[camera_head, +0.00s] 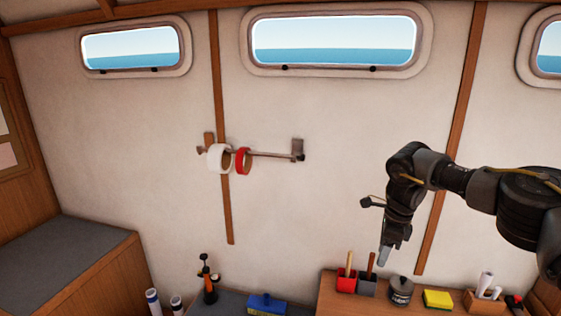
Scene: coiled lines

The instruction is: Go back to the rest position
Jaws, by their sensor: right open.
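My right gripper (384,255) comes in on a black arm from the right. It points down, in front of the wall, a little above the wooden counter, and nothing shows between its fingers. A white coil (214,158) and a red coil (243,161) hang side by side on a wall rail (272,155), well to the left of the gripper. My left gripper does not show.
On the wooden counter (335,304) stand red and grey holders (346,285) with wooden handles, a dark jar (400,291), a yellow sponge (437,299) and a box with white rolls (484,301). A blue object (267,303) sits lower left. A grey-topped bench (60,255) fills the left.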

